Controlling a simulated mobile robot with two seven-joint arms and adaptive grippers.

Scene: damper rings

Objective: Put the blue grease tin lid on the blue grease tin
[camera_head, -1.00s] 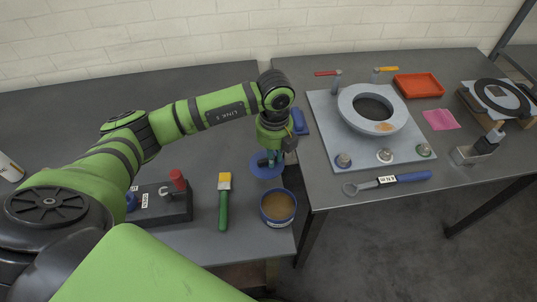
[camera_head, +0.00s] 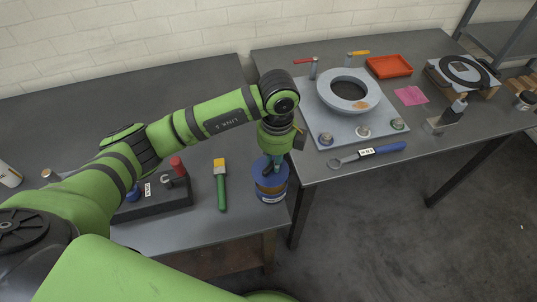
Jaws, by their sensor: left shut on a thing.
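The blue grease tin (camera_head: 271,198) stands on the left bench near its front right corner. The blue lid (camera_head: 262,166) is in my left gripper (camera_head: 271,164), which is shut on it and points down. The lid is over the back part of the tin in this view. Some brown grease shows at the front below the lid's edge, so the lid appears apart from the tin. The exact gap cannot be told. My gripper hides part of the lid. My right gripper is not in view.
A green-handled brush (camera_head: 221,186) lies left of the tin. A dark block with a red knob (camera_head: 153,200) is farther left. On the right bench are a plate with a grey ring (camera_head: 329,91), a blue-handled wrench (camera_head: 380,152) and an orange tray (camera_head: 389,67).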

